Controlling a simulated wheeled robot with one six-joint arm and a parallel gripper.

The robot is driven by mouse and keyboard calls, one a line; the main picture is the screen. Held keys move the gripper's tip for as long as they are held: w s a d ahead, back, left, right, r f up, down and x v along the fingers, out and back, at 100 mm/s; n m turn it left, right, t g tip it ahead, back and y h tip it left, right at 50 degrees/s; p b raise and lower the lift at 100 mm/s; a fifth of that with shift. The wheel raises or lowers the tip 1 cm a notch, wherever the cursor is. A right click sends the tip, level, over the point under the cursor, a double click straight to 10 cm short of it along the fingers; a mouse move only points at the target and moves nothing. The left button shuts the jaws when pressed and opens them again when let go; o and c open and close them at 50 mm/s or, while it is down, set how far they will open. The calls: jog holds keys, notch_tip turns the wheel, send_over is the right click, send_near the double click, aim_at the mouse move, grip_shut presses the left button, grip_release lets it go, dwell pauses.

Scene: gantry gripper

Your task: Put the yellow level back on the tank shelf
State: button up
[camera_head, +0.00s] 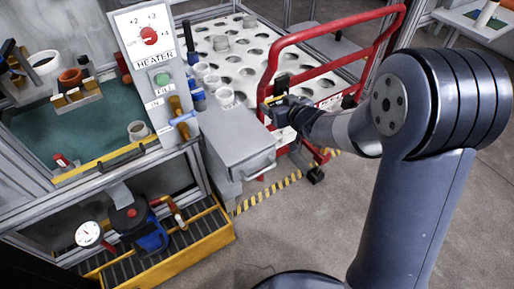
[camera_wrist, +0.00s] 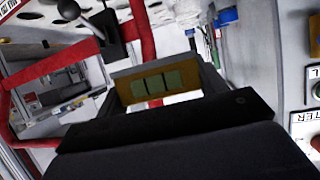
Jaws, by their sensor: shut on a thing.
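My gripper (camera_head: 276,98) is at the red cart's frame, in front of the white perforated panel. It is shut on the yellow level (camera_wrist: 158,84), which sits between the fingers in the wrist view and shows several greenish windows. In the head view the level is a small yellow strip (camera_head: 267,100), partly hidden by the gripper. A small shelf (camera_head: 88,104) at the green-floored tank (camera_head: 110,147), far left in the head view, bears yellow-brown pieces; I cannot tell what they are.
The heater panel (camera_head: 152,40) and a grey box (camera_head: 236,140) stand between the tank and my gripper. The red cart frame (camera_head: 330,28) rises close beside my arm.

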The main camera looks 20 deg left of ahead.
jog(key=n+y+b, duration=0.1)
jog(key=b, duration=0.4)
send_over(257, 135)
notch_tip(257, 135, down, 2)
jog(key=shift+g, duration=0.5)
notch_tip(257, 135, down, 10)
jog(key=b, duration=0.6)
jog(key=shift+s+r, duration=0.1)
jog(key=shift+r, duration=0.05)
jog(key=o, duration=1.1)
jog(key=shift+o, duration=0.2)
